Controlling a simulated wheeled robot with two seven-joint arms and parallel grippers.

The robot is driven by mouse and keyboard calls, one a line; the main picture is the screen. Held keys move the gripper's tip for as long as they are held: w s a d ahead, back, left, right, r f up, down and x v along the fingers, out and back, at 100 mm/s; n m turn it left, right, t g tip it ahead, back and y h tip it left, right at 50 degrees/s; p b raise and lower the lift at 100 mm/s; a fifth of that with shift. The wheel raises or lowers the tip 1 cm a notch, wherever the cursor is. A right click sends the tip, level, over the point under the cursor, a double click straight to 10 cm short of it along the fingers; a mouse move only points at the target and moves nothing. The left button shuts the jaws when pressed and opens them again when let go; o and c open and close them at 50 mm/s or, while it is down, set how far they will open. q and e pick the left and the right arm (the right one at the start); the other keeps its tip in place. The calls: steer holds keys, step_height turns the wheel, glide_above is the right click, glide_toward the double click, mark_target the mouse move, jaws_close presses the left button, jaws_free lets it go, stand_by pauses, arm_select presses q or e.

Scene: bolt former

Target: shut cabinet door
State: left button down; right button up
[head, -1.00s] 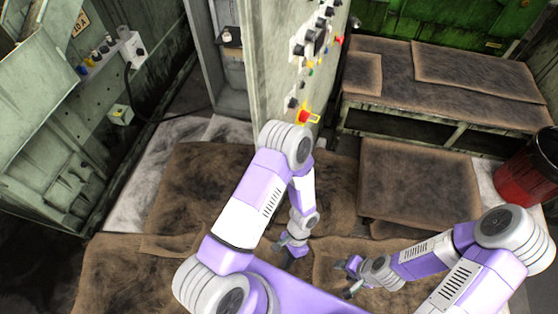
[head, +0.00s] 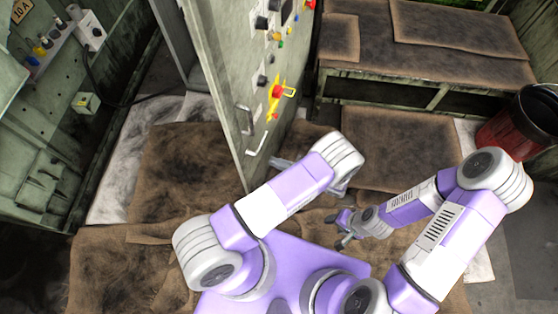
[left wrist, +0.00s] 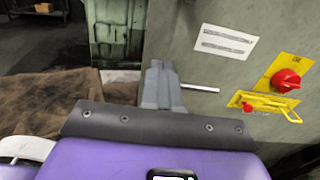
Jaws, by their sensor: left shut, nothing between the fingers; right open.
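The cabinet door (head: 222,75) is a tall grey-green panel standing ajar in the middle of the head view. Its right-hand face carries a yellow-and-red switch (head: 278,92) and a metal handle (head: 245,120) near the free edge. My left gripper (head: 280,163) is shut and empty, low beside that face and partly hidden by my arm. In the left wrist view its fingers (left wrist: 161,85) are together in front of the door (left wrist: 225,75), near a thin metal bar; contact cannot be told. My right gripper (head: 342,230) is open and empty, low and right of the door.
A bench with brown sheets (head: 450,30) stands at the back right, a red bin (head: 510,125) at the right. A green panel with an outlet (head: 90,30) and cable is at the left.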

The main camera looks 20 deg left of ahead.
mark_target(241, 150)
arm_select(q)
steer(key=a, duration=1)
steer(key=shift+w+a, duration=0.1)
steer(key=shift+a, duration=0.1)
steer(key=shift+a, duration=0.1)
